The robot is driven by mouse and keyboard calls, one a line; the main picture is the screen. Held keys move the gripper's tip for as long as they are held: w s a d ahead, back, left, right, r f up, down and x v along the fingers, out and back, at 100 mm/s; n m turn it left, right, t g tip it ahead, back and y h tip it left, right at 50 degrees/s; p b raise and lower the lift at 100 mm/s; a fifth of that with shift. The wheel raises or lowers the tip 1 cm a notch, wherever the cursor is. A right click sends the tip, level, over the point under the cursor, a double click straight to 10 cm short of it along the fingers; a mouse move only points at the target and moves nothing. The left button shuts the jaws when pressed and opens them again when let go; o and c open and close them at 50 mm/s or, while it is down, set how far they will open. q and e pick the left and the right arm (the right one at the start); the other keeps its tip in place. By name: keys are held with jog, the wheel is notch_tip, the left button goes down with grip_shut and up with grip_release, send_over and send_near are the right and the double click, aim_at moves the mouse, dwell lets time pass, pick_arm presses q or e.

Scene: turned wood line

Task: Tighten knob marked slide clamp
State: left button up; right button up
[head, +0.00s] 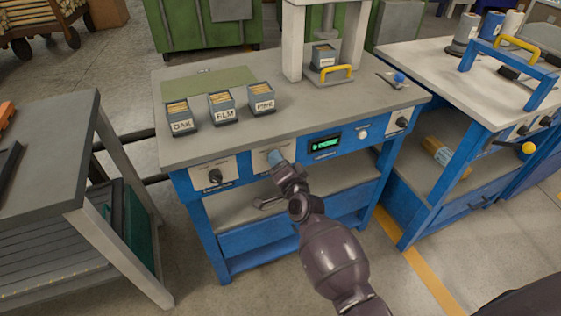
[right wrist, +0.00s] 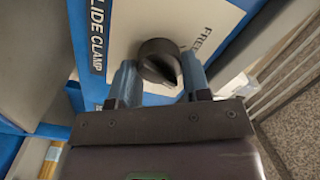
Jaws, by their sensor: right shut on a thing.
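The black round knob (right wrist: 159,62) sits on a cream plate (right wrist: 190,22) in the right wrist view. A label beside it reads "LIDE CLAMP" (right wrist: 97,40), its first letter cut off, and "FREE" partly shows on the plate. My right gripper (right wrist: 158,82) has its two blue fingers on either side of the knob and is shut on it. In the head view my right gripper (head: 276,158) is at the middle plate on the blue bench front and hides the knob. My left gripper is in neither view.
The bench top (head: 300,125) carries bins marked OAK (head: 182,125), ELM (head: 224,115) and PINE (head: 264,107), and a press (head: 296,45). Another black knob (head: 214,176) is left of my gripper, a lit display (head: 326,143) right. A grey table (head: 45,150) stands left.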

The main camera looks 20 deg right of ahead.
jog(key=m, duration=0.4)
jog(key=shift+f+m, duration=0.1)
jog(key=shift+m, duration=0.3)
dwell(0.4)
jog(key=o, duration=0.9)
